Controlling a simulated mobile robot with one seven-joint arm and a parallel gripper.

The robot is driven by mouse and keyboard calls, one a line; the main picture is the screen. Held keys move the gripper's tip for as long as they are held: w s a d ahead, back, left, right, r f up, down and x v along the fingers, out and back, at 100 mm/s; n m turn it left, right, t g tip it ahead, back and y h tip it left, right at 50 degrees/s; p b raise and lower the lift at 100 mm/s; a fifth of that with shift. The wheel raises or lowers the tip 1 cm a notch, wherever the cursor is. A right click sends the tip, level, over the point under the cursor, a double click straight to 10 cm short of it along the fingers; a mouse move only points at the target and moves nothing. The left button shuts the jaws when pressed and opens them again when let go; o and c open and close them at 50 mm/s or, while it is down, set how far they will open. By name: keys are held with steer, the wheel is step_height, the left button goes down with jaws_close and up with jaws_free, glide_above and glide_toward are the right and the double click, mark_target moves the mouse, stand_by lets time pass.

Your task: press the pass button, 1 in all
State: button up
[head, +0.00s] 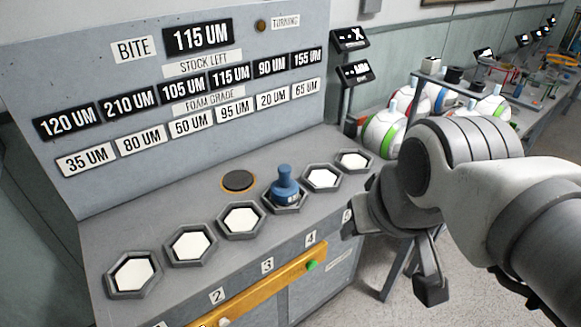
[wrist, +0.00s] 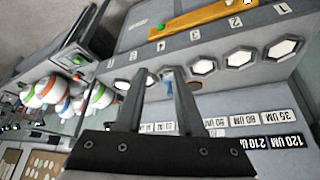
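A green button (head: 312,266) sits at the right end of a yellow bar on the console's front, and a white button (head: 225,322) sits further left on the bar. The green button also shows in the wrist view (wrist: 160,28). No button has a readable "pass" label. A dark round disc (head: 238,181) with an orange rim lies on the console top. My gripper (head: 391,258) is to the right of the console's front, apart from the buttons. In the wrist view its two fingers (wrist: 158,72) stand apart with nothing held between them.
A blue knobbed piece (head: 285,184) stands in one hexagonal socket; the other sockets (head: 241,219) look white and empty. The upright panel (head: 60,60) carries UM number plates. Striped balls (head: 383,133) and small screens stand on a bench behind my arm.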

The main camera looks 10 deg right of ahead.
jaws_close()
stand_by(1.4)
